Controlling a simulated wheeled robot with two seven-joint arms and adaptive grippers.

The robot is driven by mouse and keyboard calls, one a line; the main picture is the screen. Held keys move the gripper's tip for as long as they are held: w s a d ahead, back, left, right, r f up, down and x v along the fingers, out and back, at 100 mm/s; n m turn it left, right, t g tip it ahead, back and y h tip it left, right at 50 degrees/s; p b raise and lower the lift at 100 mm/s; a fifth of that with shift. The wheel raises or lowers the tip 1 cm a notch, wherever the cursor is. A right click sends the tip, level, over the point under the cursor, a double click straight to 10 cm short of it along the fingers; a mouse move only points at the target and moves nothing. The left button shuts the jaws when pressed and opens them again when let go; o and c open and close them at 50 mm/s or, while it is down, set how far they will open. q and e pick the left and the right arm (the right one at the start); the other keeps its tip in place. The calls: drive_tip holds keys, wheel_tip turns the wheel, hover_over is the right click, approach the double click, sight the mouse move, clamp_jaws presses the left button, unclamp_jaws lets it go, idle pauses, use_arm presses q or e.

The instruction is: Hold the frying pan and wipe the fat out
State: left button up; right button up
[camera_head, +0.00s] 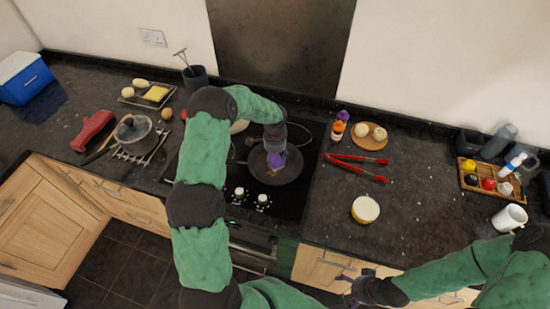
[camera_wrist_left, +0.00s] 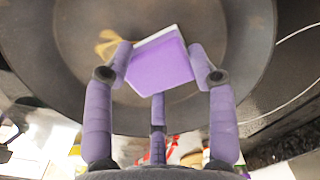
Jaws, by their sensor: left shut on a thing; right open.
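The dark frying pan (camera_head: 292,174) sits on the black hob; it fills the upper left wrist view (camera_wrist_left: 235,75). My left gripper (camera_head: 276,158) reaches down over it. In the left wrist view its purple fingers (camera_wrist_left: 160,72) are shut on a purple sponge with a pale edge (camera_wrist_left: 162,62), held over the pan floor. I cannot tell whether the sponge touches the pan. A yellowish smear of fat (camera_wrist_left: 108,44) shows beside the sponge. My right gripper (camera_head: 347,287) is open and empty in front of the counter edge, away from the pan.
Red tongs (camera_head: 357,168), a round tub (camera_head: 365,209) and a wooden board with eggs (camera_head: 369,137) lie right of the hob. A condiment tray (camera_head: 487,182) and white mug (camera_head: 510,217) stand far right.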

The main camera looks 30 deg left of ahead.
sight(275, 166)
use_arm(q)
drive_tip(key=shift+s+d+f, duration=0.15)
drive_tip(key=shift+s+d, duration=0.45)
drive_tip(key=shift+s, duration=0.1)
drive_tip(key=shift+s+d+f, duration=0.15)
drive_tip(key=shift+s+d, duration=0.4)
drive_tip(key=shift+s, duration=0.1)
drive_tip(key=shift+s+d, duration=0.1)
drive_tip(key=shift+s, duration=0.2)
drive_tip(key=shift+w+a+r+b, duration=0.2)
drive_tip(key=shift+w+a+b, duration=0.25)
drive_tip(key=shift+w+a, duration=1.05)
drive_tip(key=shift+c, duration=0.4)
drive_tip(key=shift+f, duration=0.15)
drive_tip(key=shift+s+d, duration=1.25)
drive_tip(key=shift+s, duration=0.1)
drive_tip(key=shift+r, duration=0.25)
drive_tip(key=shift+r+p, duration=1.5)
drive_tip(key=shift+r, duration=1.45)
